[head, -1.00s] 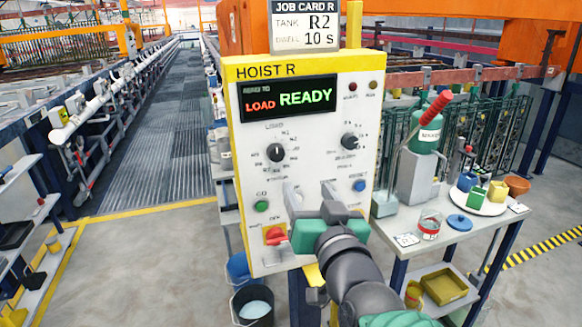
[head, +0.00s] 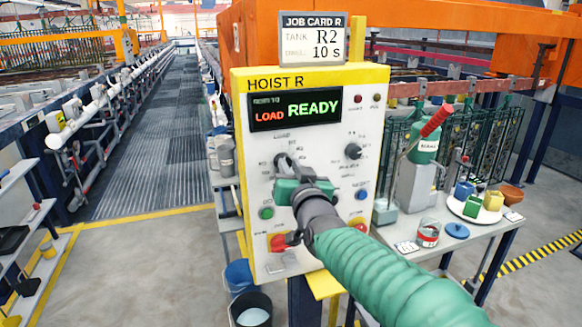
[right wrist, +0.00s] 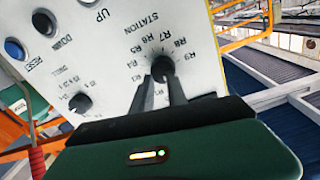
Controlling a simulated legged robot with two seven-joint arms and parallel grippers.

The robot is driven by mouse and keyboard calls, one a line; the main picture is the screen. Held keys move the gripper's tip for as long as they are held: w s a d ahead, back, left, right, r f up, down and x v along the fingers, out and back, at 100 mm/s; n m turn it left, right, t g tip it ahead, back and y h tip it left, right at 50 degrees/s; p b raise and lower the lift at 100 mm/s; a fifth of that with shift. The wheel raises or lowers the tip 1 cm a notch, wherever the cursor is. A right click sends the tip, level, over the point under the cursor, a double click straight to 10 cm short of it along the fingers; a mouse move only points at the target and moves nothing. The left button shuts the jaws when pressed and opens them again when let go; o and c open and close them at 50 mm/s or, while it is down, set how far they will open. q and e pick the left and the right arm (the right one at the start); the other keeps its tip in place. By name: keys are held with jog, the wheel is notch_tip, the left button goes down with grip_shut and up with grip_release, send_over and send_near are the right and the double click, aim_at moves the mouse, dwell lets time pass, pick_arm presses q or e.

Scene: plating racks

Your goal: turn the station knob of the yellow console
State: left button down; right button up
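The yellow-edged console (head: 380,75), marked HOIST R, has a white front panel, and its display reads LOAD and READY. In the right wrist view the black station knob (right wrist: 163,68) sits inside a ring of R labels, under the word STATION. The two dark fingers of my right gripper (right wrist: 160,88) reach up to it with a narrow gap between them. Whether they touch the knob I cannot tell. My left gripper is not in view.
A second black knob (head: 353,151) is on the panel's right, above a blue button (head: 362,194). A green button (head: 266,213) and a red control (head: 278,242) are lower left. The job card (head: 313,38) reads R2, 10 s. A side table (head: 480,238) holds several items.

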jog(key=shift+a+r, duration=0.2)
jog(key=shift+a, duration=0.2)
grip_shut()
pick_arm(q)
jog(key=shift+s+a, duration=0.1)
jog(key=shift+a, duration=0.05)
pick_arm(e)
jog(key=shift+s+a, duration=0.1)
